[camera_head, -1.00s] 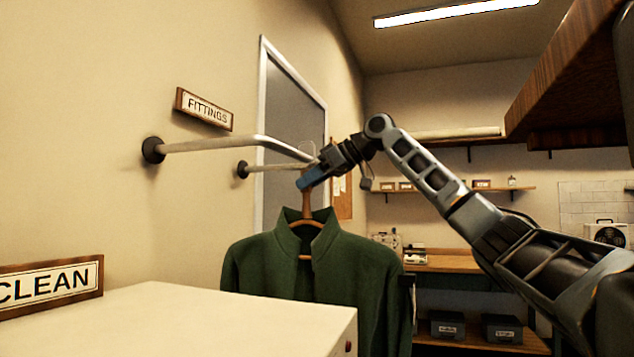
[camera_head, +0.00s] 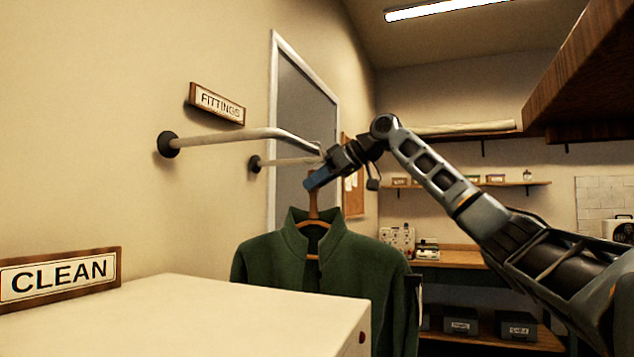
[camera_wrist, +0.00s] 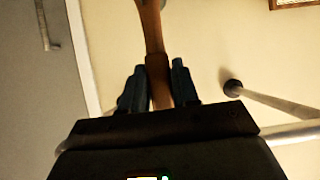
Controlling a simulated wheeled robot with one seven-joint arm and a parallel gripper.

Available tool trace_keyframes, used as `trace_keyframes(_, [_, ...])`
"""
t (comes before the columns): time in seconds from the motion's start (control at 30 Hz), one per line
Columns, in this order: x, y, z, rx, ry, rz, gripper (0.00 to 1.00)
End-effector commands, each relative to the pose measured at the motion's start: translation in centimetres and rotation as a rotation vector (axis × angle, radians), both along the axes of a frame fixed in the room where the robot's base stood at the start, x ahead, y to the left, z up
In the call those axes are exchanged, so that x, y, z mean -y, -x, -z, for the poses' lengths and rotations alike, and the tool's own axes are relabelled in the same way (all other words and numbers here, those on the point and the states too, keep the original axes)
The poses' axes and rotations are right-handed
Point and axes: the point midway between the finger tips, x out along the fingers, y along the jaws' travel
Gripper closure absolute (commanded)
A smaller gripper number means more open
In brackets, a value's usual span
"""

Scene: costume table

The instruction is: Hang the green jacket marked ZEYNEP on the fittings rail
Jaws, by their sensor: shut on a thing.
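The green jacket (camera_head: 335,290) hangs upright on a brown wooden hanger (camera_head: 313,207). No name can be read on it from here. My gripper (camera_head: 322,179) is shut on the hanger's upper neck, and the wrist view shows the neck (camera_wrist: 157,75) between both fingers. The fittings rail (camera_head: 235,136) comes out of the left wall under the FITTINGS sign (camera_head: 217,103). My gripper is at the rail's outer end. The hanger's hook is not clear in the head view, so I cannot tell whether it touches the rail.
A pale cabinet top (camera_head: 190,315) with a CLEAN sign (camera_head: 60,273) is at the lower left, in front of the jacket. A dark wooden overhang (camera_head: 590,80) is at the upper right. A wooden bench (camera_head: 450,257) and a shelf stand at the back.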

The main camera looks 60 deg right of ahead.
Motion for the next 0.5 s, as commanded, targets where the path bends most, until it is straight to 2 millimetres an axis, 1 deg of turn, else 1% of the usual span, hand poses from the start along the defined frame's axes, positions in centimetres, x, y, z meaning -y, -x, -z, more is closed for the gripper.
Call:
trace_keyframes(0.03, [-0.04,0.01,-0.26,0.005,0.002,0.000,0.68])
trace_keyframes(0.3, [-0.01,0.01,-0.11,0.002,0.001,-0.001,0.43])
trace_keyframes(0.33, [-0.01,0.00,-0.09,0.002,0.000,0.000,0.40])
trace_keyframes(0.47, [0.00,0.00,-0.06,0.001,0.000,0.000,0.40])
trace_keyframes(0.5, [0.04,-0.01,0.22,-0.004,-0.002,0.000,0.40])
